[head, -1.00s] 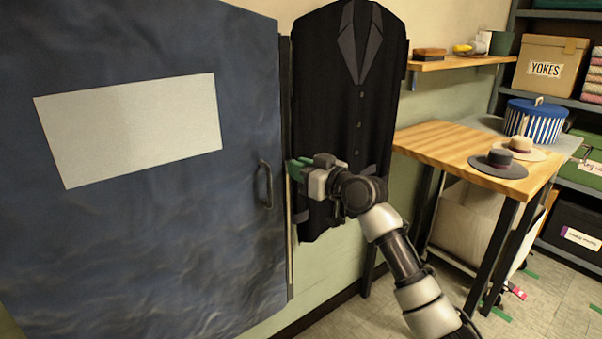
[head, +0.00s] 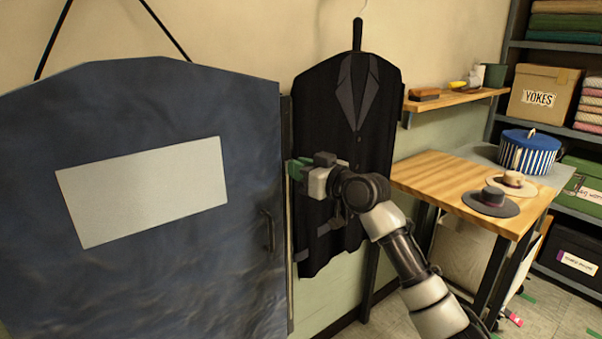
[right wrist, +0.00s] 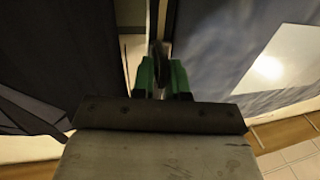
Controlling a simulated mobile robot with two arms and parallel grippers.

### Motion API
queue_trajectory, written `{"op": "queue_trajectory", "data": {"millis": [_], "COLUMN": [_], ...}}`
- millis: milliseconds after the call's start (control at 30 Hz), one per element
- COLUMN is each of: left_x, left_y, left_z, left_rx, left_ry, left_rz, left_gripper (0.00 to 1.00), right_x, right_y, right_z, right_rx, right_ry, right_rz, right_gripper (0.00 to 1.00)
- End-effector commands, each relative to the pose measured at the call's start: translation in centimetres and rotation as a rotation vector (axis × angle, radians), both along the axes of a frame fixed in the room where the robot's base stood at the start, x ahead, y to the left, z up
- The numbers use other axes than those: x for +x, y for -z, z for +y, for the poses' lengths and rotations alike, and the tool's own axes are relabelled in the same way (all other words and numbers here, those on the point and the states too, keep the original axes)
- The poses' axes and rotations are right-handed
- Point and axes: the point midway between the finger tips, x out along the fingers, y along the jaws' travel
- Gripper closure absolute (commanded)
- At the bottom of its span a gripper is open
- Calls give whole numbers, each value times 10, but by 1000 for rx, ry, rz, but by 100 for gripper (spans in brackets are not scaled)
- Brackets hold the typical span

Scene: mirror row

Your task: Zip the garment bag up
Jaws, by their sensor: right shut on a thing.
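The blue garment bag (head: 150,265) hangs at the left, with a pale blank panel (head: 142,192) and a dark strap handle (head: 268,232). Its zip edge (head: 289,260) runs upright along its right side. The bag also shows at the right of the right wrist view (right wrist: 225,45). My right gripper (head: 293,169) is at this edge, above the handle's height. In the right wrist view its green fingers (right wrist: 162,78) are shut on a small dark piece, seemingly the zip pull (right wrist: 160,62). My left gripper is out of view.
A black suit jacket (head: 340,120) hangs just right of the bag, behind my right arm. A wall shelf (head: 455,97) and a wooden table (head: 440,178) with hats (head: 490,202) stand further right. Shelving with boxes (head: 541,92) is at the far right.

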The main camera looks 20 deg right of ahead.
Motion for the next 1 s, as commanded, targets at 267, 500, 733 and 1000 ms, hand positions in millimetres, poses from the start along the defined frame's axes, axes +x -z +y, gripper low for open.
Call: {"op": "queue_trajectory", "data": {"millis": [267,500,733,1000], "left_x": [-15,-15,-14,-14], "left_y": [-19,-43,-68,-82], "left_z": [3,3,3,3], "left_rx": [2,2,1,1], "left_ry": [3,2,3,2], "left_rz": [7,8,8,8], "left_gripper": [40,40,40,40], "right_x": [-1,-1,-1,-1], "right_y": [-35,-67,-102,-123], "right_z": [3,3,2,2], "right_rx": [-2,-1,-2,-1], "right_ry": [-7,-6,-5,-6], "right_rz": [-2,-2,-3,-2], "right_gripper": [100,100,100,100]}}
